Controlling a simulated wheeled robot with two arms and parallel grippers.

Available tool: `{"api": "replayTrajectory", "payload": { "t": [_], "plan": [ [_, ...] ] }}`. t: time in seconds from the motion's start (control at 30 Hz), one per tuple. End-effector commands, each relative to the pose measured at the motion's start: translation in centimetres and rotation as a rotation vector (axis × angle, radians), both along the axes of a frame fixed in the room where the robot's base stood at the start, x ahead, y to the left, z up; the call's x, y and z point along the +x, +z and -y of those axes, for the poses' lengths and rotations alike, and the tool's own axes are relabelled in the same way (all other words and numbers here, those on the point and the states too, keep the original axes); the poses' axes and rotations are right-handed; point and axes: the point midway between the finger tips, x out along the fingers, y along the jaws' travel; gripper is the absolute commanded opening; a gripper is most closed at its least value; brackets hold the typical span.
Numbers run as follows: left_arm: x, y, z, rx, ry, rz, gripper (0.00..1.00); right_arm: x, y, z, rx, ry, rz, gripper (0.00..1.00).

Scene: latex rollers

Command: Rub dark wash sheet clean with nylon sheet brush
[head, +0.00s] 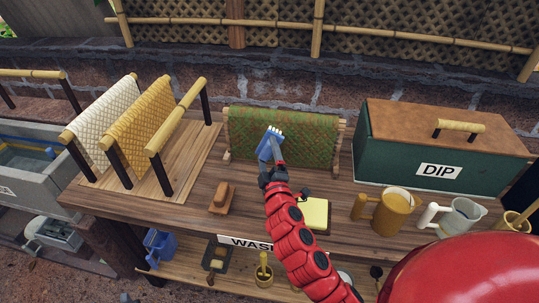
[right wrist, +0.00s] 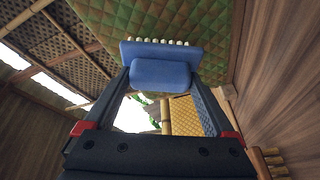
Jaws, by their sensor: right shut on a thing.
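The dark wash sheet (head: 300,138) is a green quilted sheet with brownish patches, hung upright on a wooden rack at the back middle of the bench. It also shows in the right wrist view (right wrist: 185,22). My right gripper (head: 272,162) is shut on the blue nylon sheet brush (head: 268,146), which has a row of white bristles. The brush is in front of the sheet's lower left part, bristles pointing up in the right wrist view (right wrist: 160,62). I cannot tell whether the bristles touch the sheet. My left gripper is not in view.
A wooden rack with white (head: 102,112) and yellow (head: 148,120) sheets stands left. A brown wooden brush (head: 222,198) and a yellow pad (head: 315,213) lie in front.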

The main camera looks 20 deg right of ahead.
Motion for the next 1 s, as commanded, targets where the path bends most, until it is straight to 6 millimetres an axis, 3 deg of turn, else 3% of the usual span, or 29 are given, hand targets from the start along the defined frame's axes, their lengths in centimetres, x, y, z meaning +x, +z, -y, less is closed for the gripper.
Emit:
{"api": "replayTrajectory", "payload": {
  "t": [0.2,0.67,1.0],
  "plan": [
    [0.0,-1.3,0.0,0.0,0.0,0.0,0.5,1.0,-0.2,-1.6,-0.001,0.005,0.003,0.14],
    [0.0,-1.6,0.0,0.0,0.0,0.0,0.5,1.4,-0.1,-2.1,0.0,0.001,0.0,0.14],
    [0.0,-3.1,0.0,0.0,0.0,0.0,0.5,2.8,0.0,-4.1,0.001,0.005,0.005,0.14]
  ]
}}
